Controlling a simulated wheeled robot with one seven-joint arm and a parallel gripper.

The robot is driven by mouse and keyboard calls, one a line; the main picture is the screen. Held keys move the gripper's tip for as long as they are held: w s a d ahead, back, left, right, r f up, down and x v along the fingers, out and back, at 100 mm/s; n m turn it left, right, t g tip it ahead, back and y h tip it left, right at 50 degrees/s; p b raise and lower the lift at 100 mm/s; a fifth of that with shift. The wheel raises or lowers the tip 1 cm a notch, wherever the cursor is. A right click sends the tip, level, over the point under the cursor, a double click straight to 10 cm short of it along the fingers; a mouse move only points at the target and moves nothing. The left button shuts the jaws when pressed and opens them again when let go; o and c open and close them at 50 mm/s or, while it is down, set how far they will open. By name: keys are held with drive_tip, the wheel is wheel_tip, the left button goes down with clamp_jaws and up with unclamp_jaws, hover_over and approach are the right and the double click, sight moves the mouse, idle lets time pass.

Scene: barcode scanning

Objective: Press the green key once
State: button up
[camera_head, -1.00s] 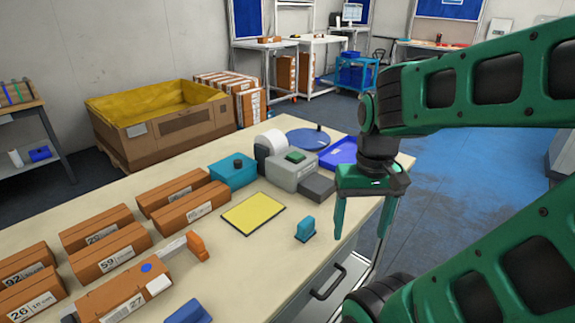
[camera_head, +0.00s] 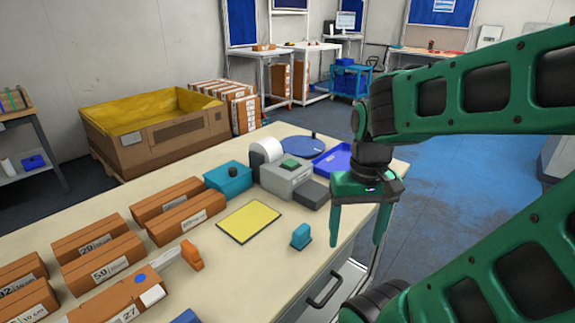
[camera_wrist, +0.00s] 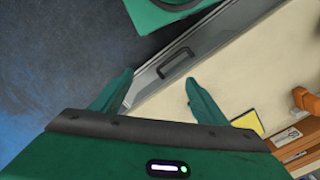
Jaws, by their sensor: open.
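The green key (camera_head: 290,164) is a small raised green block on top of a grey label-printer-like device (camera_head: 282,179), which stands on the right part of the table. My gripper (camera_head: 358,240) points down near the table's right edge, to the right of the device and apart from it. Its two green fingers are spread, with nothing between them. In the wrist view my gripper (camera_wrist: 160,85) is also open, above the table edge and a drawer handle. The green key does not show in the wrist view.
A dark grey block (camera_head: 312,194) sits just before the device. A teal box (camera_head: 229,178), a yellow mat (camera_head: 248,222), a small blue object (camera_head: 301,236) and a blue tray (camera_head: 334,160) lie nearby. Several brown cartons (camera_head: 103,258) fill the table's left. The floor right of the table is clear.

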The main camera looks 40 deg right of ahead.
clamp_jaws()
idle(1.7)
